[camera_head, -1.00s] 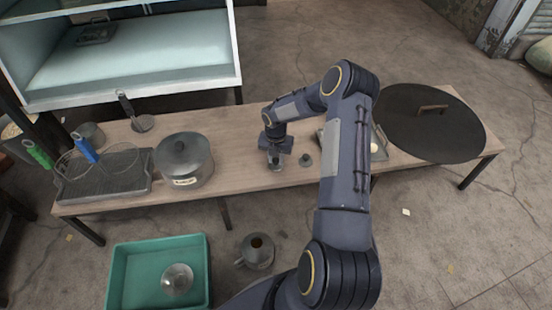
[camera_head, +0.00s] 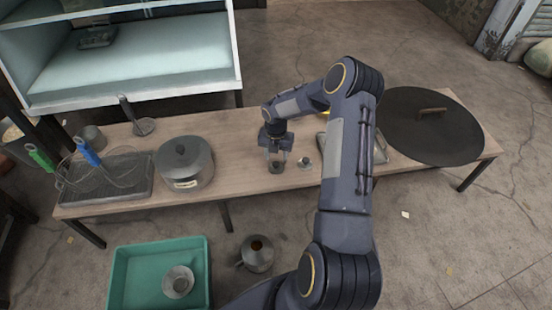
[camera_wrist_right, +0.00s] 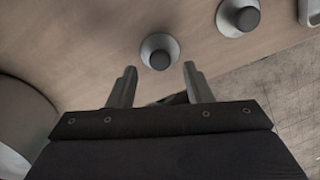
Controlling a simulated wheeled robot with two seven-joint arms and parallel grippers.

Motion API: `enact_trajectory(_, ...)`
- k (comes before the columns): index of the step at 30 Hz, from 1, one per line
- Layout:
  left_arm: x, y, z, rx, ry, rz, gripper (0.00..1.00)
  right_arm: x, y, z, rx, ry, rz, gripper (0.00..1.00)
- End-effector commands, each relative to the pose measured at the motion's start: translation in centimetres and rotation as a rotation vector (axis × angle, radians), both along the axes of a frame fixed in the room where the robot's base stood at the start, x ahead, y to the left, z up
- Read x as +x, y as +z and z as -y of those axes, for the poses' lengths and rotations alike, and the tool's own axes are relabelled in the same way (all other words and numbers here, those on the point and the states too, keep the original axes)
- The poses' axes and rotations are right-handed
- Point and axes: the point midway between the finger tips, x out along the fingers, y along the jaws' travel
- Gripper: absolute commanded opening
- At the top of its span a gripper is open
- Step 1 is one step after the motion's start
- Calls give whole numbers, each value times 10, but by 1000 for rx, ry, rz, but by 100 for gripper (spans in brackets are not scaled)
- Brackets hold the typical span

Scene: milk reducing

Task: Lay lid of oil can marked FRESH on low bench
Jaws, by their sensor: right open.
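Two small grey lids with dark knobs rest on the low bench (camera_head: 235,180). One lid (camera_head: 276,168) lies just below my right gripper (camera_head: 277,155); the other lid (camera_head: 305,162) lies a little to its right. In the right wrist view the fingers (camera_wrist_right: 160,72) are open and empty, with the nearer lid (camera_wrist_right: 159,50) just beyond the tips and the second lid (camera_wrist_right: 239,16) farther right. An open-topped metal can (camera_head: 257,251) stands on the floor, and another (camera_head: 178,281) is in the green crate. No FRESH marking is readable. My left gripper is not seen.
A lidded pot (camera_head: 184,162) and a dark rack (camera_head: 108,180) with strainers occupy the bench's left. A large dark round lid (camera_head: 432,125) covers its right end, beside a tray partly behind my right arm. The green crate (camera_head: 208,270) stands on the floor in front.

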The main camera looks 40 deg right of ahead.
Motion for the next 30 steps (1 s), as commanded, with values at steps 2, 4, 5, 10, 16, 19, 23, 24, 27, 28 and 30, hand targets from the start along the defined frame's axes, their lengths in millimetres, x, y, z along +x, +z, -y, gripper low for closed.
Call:
enact_trajectory(2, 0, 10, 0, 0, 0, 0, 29, 1, 24, 0, -2, 1, 3, 46)
enact_trajectory(4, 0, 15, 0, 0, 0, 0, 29, 0, 40, 0, -1, 2, 2, 46)
enact_trajectory(5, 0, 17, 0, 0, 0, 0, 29, 0, 46, 0, -1, 1, 2, 46)
enact_trajectory(10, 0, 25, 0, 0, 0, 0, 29, 0, 74, 0, -1, 0, 1, 46)
enact_trajectory(16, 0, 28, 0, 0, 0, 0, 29, 0, 93, -2, -1, -13, 3, 46)
enact_trajectory(19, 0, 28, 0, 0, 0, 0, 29, -4, 117, -9, -5, -96, 22, 46)
enact_trajectory(23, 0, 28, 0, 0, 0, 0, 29, -21, 175, -32, 1, -352, 73, 46)
enact_trajectory(24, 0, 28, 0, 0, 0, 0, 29, -31, 195, -42, 11, -457, 92, 46)
enact_trajectory(27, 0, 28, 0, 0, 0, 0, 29, -60, 238, -68, 56, -738, 135, 46)
enact_trajectory(28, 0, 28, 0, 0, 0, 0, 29, -70, 250, -76, 74, -823, 145, 46)
enact_trajectory(30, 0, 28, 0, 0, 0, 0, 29, -95, 273, -93, 127, -1023, 166, 46)
